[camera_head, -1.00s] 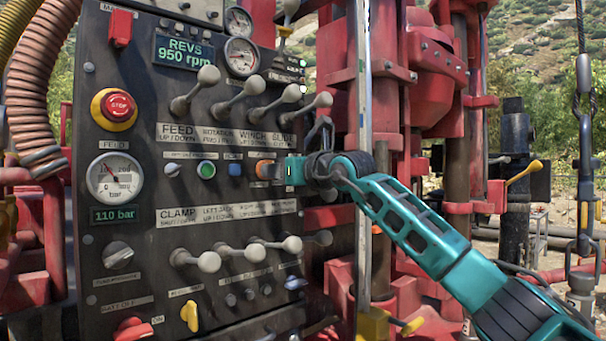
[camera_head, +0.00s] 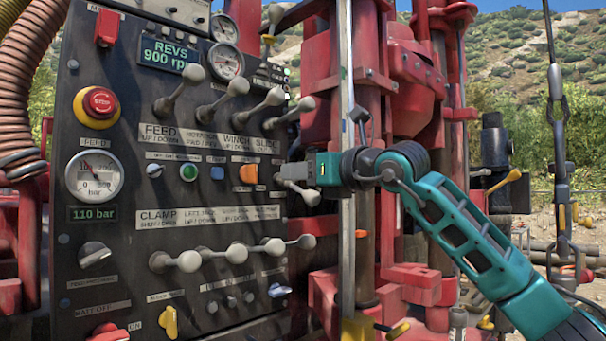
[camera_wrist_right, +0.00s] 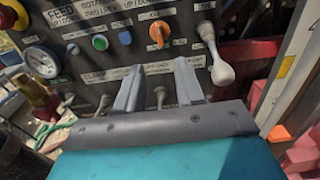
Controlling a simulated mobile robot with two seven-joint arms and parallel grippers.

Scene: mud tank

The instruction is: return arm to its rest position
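My right arm comes in from the lower right in the head view, teal and dark grey. Its gripper (camera_head: 295,171) is in front of the right part of the control panel (camera_head: 120,140), just right of an orange knob (camera_head: 249,173). In the right wrist view, the two grey fingers (camera_wrist_right: 158,82) stand apart with nothing held between them. The orange knob (camera_wrist_right: 158,32) is beyond the fingertips, clear of them. A pale-knobbed lever (camera_wrist_right: 221,72) stands close right of the right finger. My left gripper is not in view.
Levers stick out in an upper row (camera_head: 236,87) and a lower row (camera_head: 236,252). A red emergency button (camera_head: 100,102) and a pressure gauge (camera_head: 94,176) are at left. A pale upright rail (camera_head: 346,110) and red drill frame (camera_head: 413,70) stand close by my right wrist.

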